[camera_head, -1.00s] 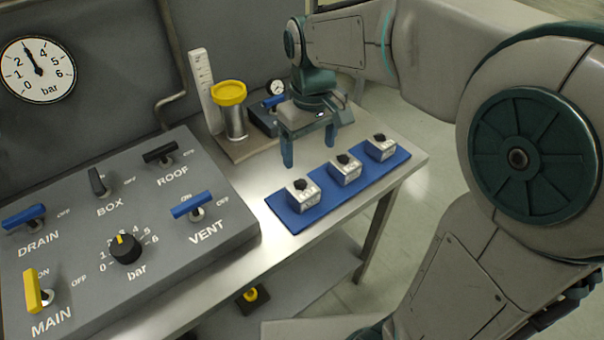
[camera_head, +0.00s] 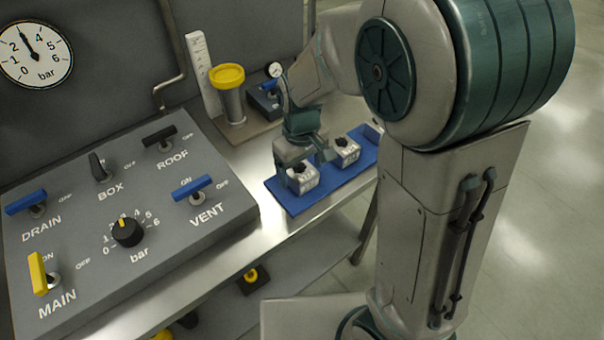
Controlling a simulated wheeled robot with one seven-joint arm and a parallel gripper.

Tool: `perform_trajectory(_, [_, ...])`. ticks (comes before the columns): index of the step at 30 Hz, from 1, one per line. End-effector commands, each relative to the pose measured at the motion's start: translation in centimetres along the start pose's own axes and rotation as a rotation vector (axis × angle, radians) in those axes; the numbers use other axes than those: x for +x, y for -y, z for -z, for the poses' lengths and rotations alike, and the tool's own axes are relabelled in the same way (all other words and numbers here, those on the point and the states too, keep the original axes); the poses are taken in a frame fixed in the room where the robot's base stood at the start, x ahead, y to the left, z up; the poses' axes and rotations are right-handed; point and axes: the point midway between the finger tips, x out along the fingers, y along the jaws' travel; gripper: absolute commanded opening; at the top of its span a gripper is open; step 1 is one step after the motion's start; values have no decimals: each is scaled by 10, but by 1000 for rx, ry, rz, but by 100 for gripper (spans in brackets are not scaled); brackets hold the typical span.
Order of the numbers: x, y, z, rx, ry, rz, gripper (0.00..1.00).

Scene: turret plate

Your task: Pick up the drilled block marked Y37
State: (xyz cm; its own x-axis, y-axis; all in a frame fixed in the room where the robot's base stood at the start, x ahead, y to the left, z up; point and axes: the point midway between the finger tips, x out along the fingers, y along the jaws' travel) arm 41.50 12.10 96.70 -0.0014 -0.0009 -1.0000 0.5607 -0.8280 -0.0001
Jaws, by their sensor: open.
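Three pale drilled blocks with dark knobs on top stand in a row on a blue mat (camera_head: 287,202). The nearest block (camera_head: 303,183) is at the mat's front left end, the middle block (camera_head: 346,154) is behind it to the right, and the far block (camera_head: 373,131) is mostly hidden by my arm. Their markings are too small to read, so I cannot tell which is Y37. My gripper (camera_head: 300,171) is open, pointing down at the nearest block, its fingers at about the block's two sides. I cannot tell whether they touch it.
The control panel (camera_head: 75,263) with levers and a knob fills the left. Behind the mat stand a yellow-topped cylinder (camera_head: 231,98), a white upright scale (camera_head: 199,62) and a small gauge device (camera_head: 264,100). The metal bench has bare room left of the mat.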

Motion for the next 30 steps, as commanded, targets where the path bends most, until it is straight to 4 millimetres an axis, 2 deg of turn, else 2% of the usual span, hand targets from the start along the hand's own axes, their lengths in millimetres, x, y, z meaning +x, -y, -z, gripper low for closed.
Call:
perform_trajectory(4, [13,0,0,2,-1,0,80])
perform_trajectory(11, [15,0,0,1,-2,0,80])
perform_trajectory(18, [15,0,0,1,-2,0,19])
perform_trajectory(30, [8,0,1,1,-4,0,19])
